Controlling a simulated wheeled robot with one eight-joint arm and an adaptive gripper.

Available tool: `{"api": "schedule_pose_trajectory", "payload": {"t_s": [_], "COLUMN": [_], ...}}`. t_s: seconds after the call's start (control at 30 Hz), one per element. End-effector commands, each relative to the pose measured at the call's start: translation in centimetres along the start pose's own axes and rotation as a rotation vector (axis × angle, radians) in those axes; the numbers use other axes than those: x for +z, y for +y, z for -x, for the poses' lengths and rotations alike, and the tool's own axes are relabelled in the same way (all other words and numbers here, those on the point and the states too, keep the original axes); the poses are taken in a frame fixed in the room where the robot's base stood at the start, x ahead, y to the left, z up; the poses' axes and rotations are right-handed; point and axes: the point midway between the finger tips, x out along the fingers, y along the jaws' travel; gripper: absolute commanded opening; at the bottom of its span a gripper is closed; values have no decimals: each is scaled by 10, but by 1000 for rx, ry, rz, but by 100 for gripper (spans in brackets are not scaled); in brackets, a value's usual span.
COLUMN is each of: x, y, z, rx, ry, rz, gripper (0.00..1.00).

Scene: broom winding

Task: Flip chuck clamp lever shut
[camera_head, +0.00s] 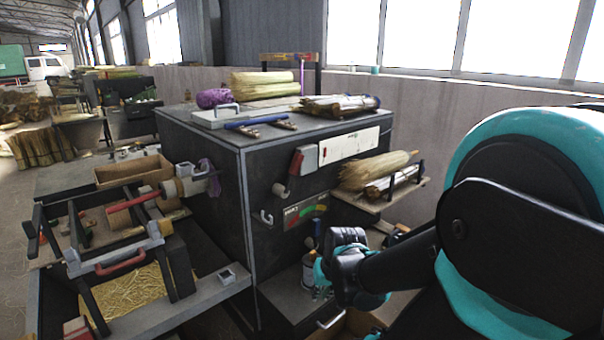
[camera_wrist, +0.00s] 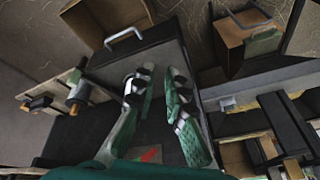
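The chuck (camera_head: 185,187) is a pale cylindrical fitting on the left side of the dark machine cabinet. A lever with a red handle (camera_head: 135,201) sticks out from it to the left, slightly downward; whether it is clamped cannot be told. My gripper (camera_head: 322,272) is in front of the cabinet's front face, well to the right of the chuck and not touching the lever. In the wrist view my gripper (camera_wrist: 159,74) has its two green fingers apart, with nothing between them. The chuck and lever cannot be made out clearly in the wrist view.
The dark cabinet (camera_head: 200,140) stands between my gripper and the chuck. A side shelf (camera_head: 378,203) with straw bundles juts out at right. A second red handle (camera_head: 121,262) sits on a frame above a straw-filled bin (camera_head: 130,298). A drawer handle (camera_wrist: 124,35) shows in the wrist view.

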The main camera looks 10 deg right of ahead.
Motion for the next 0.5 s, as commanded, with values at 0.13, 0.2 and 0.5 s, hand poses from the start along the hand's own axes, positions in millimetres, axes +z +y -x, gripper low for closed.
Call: {"api": "schedule_pose_trajectory", "payload": {"t_s": [0.13,0.2,0.5], "x": [-36,-56,-162], "y": [-20,-30,-42], "z": [0,2,24], "rx": [-153,-243,-642], "ry": [-13,-18,-20], "rz": [-192,-294,-691], "gripper": [0,0,0]}}
